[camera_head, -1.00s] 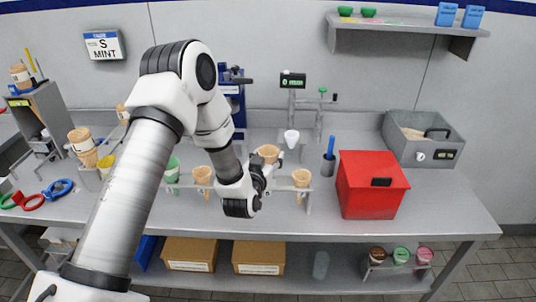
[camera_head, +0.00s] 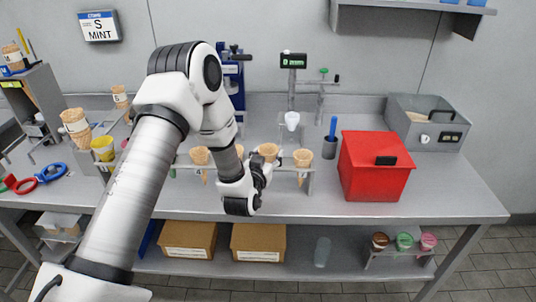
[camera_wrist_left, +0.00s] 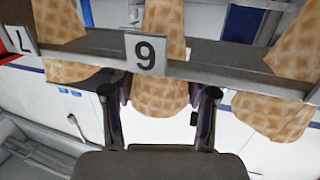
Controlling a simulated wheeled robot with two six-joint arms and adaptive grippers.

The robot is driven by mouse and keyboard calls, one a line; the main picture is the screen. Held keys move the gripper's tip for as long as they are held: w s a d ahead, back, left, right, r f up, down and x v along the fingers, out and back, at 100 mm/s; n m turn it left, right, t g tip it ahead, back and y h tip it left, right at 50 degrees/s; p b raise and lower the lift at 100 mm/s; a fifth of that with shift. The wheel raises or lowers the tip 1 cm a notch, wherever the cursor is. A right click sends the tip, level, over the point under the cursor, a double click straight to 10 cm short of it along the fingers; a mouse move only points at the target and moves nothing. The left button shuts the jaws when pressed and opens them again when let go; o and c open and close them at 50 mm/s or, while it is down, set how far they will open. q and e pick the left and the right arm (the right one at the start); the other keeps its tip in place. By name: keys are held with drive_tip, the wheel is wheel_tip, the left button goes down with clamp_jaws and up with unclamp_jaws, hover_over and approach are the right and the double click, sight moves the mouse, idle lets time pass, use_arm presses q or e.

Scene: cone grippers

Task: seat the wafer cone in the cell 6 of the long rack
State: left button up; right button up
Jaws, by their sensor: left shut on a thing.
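My left gripper (camera_head: 258,166) is at the long rack (camera_head: 284,187) on the counter, in the middle of the head view. In the left wrist view the two fingers of the left gripper (camera_wrist_left: 157,103) stand on either side of a wafer cone (camera_wrist_left: 160,82) and are shut on it. In the head view a cone (camera_head: 268,151) shows just behind the gripper. Another cone (camera_head: 302,158) stands in the rack to its right, and one (camera_head: 199,157) to its left. My right gripper is not in view.
A red box (camera_head: 374,168) stands right of the rack, with a grey bin (camera_head: 427,125) behind it. A yellow cup (camera_head: 103,148) and a cone (camera_head: 75,126) stand at left. The right counter end is free.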

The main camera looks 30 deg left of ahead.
use_arm(q)
drive_tip(key=o, duration=0.8)
drive_tip(key=shift+o, duration=0.2)
drive_tip(key=v, duration=1.2)
drive_tip(key=shift+f, duration=0.1)
